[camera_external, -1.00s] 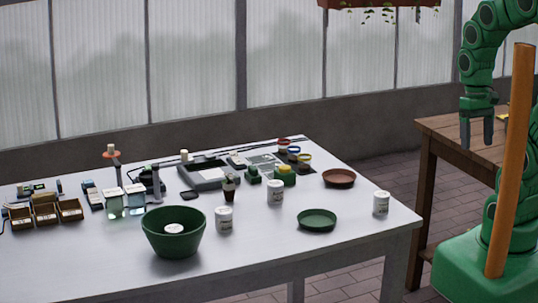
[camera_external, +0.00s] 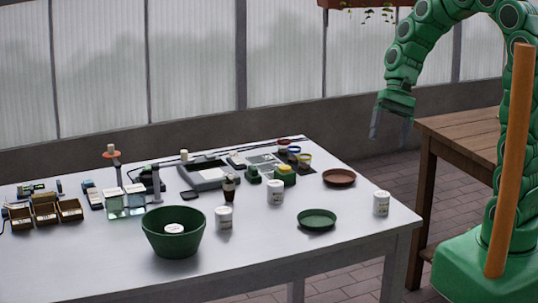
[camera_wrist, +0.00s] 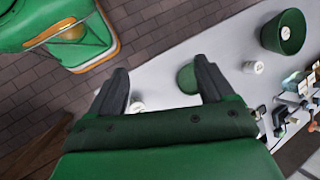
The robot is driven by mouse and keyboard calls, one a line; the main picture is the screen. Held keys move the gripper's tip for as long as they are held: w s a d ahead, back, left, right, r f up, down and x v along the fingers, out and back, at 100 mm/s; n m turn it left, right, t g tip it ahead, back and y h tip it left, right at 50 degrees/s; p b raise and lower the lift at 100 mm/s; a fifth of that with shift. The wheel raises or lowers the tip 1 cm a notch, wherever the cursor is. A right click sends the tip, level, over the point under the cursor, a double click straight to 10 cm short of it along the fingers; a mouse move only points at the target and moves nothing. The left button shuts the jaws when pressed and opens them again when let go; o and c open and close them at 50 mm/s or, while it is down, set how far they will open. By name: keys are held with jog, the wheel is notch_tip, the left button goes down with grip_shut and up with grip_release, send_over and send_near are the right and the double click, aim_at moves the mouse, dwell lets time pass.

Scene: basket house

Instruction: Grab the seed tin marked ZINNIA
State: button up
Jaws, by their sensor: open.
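Several white tins with small printed labels stand on the grey-white table (camera_external: 110,270); I cannot read which is marked ZINNIA. One tin (camera_external: 381,203) is near the right edge, one (camera_external: 275,191) is mid-table, one (camera_external: 224,217) is beside the green bowl (camera_external: 165,244), and one (camera_external: 174,229) is inside that bowl. My gripper (camera_external: 390,128) is open and empty, in the air beyond the table's right end. In the wrist view, a tin (camera_wrist: 137,107) shows partly between the fingers, near the left one, and another tin (camera_wrist: 252,67) lies right of them.
A green saucer (camera_external: 317,219) and a brown saucer (camera_external: 339,177) lie on the right part of the table. Small brown boxes (camera_external: 45,213), a grey tray (camera_external: 203,174) and a dark brown bottle (camera_external: 229,190) crowd the left and back. A wooden table (camera_external: 465,130) stands at right.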

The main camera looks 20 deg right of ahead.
jog(key=w+a+f+m+g+y, duration=0.1)
jog(key=w+a+f+m+y, duration=0.15)
jog(key=w+a+f, duration=0.5)
jog(key=w+a+f+m+y, duration=0.2)
jog(key=w+a+m, duration=0.15)
jog(key=a, duration=0.65)
jog(key=w+a+f+m+g+y, duration=0.1)
jog(key=w+a+f+m+y, duration=0.1)
jog(key=w+a+f, duration=0.5)
jog(key=m+t, duration=0.1)
jog(key=m, duration=0.2)
send_near(217, 223)
jog(key=shift+s+a+f+y, duration=0.35)
jog(key=shift+s+f+y, duration=0.1)
jog(key=shift+s, duration=0.05)
jog(key=shift+a+f, duration=0.3)
jog(key=shift+a, duration=0.05)
jog(key=shift+x, duration=3.55)
jog(key=shift+c, duration=0.3)
jog(key=c, duration=1)
